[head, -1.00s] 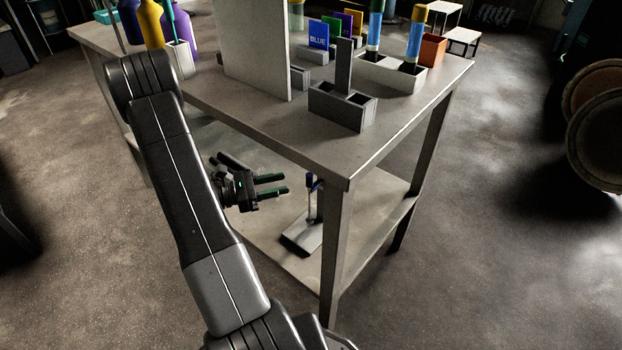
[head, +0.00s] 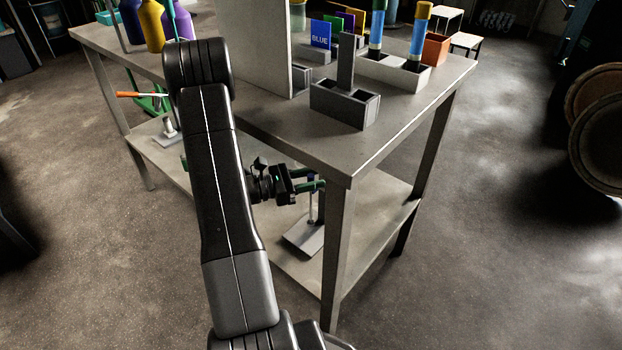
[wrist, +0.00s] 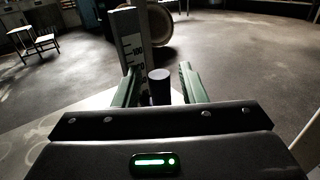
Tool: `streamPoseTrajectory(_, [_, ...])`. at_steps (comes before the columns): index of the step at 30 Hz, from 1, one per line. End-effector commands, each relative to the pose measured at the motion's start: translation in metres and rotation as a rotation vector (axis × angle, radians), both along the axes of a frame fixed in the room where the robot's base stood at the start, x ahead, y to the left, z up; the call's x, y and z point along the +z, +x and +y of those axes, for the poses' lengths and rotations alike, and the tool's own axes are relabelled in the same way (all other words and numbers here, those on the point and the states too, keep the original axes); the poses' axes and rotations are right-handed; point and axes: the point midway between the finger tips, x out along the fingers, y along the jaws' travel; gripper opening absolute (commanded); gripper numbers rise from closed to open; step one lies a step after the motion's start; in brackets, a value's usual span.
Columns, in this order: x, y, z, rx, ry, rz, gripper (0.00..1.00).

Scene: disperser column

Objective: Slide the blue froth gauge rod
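The gauge stand (head: 304,238) has a grey base on the lower shelf, behind the near table leg. A small blue part of the froth gauge rod (head: 312,177) shows at its top, mostly hidden by my gripper and the tabletop edge. My gripper (head: 320,180) is level with that top, below the tabletop. In the wrist view, a dark upright cylinder (wrist: 159,87), apparently the rod's top, stands between my green fingers (wrist: 159,80). Gaps show on both sides, so the gripper is open. A scale plate (wrist: 133,48) marked 100 stands just beyond the left finger.
The tabletop (head: 300,128) overhangs my gripper, and a table leg (head: 337,250) stands close to its right. The lower shelf (head: 372,222) is bare right of the stand. A grey two-slot holder (head: 345,105) and a tall panel (head: 262,50) stand above. Open floor lies right.

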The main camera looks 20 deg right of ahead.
Motion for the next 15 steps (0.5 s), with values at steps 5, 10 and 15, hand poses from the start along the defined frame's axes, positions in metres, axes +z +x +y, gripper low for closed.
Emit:
streamPoseTrajectory(5, [0.0000, 0.0000, 0.0002, 0.000, 0.000, 0.000, 0.10])
streamPoseTrajectory(10, [-0.0001, 0.0000, 0.0003, 0.000, 0.000, 0.000, 0.00])
streamPoseTrajectory(15, [0.0042, 0.0001, 0.0003, 0.000, 0.000, 0.000, 0.00])
